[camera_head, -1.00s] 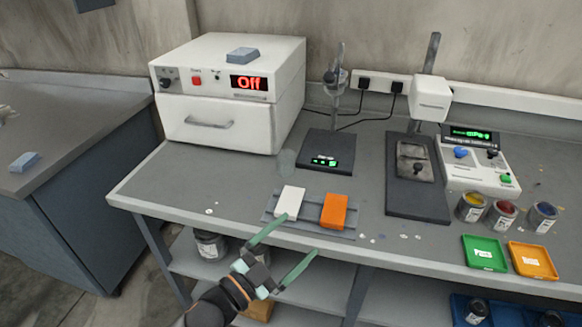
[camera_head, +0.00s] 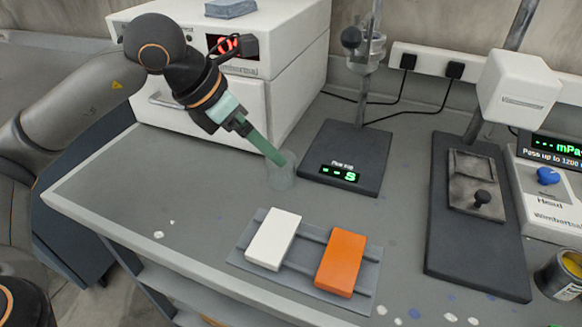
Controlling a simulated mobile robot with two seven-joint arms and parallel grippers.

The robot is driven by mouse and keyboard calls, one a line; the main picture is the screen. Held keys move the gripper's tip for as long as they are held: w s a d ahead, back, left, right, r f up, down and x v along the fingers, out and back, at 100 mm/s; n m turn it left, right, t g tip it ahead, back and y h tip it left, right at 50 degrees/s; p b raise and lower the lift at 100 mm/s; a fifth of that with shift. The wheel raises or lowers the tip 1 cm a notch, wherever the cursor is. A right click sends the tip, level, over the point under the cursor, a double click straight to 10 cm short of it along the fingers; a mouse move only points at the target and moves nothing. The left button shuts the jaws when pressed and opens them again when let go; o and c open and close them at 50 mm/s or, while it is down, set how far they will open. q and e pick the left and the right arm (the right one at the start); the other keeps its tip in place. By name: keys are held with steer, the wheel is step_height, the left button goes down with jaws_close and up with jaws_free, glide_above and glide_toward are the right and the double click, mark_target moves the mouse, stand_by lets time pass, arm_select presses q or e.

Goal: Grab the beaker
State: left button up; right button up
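The beaker (camera_head: 281,178) is a small clear glass vessel, faint against the grey bench (camera_head: 190,195). It stands upright just left of the black scale plate with the green display. My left gripper (camera_head: 272,153) reaches in from the left, its green finger slanting down to the right. The fingertip overlaps the beaker's upper part in the picture. I cannot tell whether it is inside, touching or in front of the glass. The fingers line up edge-on, so their gap is hidden. My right gripper is not in view.
The white oven (camera_head: 290,105) stands behind the arm. The black scale plate (camera_head: 345,158) with a post is right of the beaker. A grey rack (camera_head: 305,264) with a white block (camera_head: 273,240) and an orange block (camera_head: 340,263) lies in front. The bench left of the rack is mostly clear.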

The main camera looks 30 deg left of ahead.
arm_select(q)
glide_toward(288, 166)
steer(key=d+f, duration=0.2)
steer(key=shift+w+d+f+y, duration=0.1)
steer(key=shift+w+f+y, duration=0.2)
steer(key=shift+w+f, duration=0.1)
steer(key=x, duration=0.5)
steer(key=shift+w+d+f+b, duration=0.1)
steer(key=shift+w+f+b, duration=0.1)
steer(key=shift+f+b, duration=0.1)
steer(key=c, duration=1.3)
steer(key=shift+r, duration=0.15)
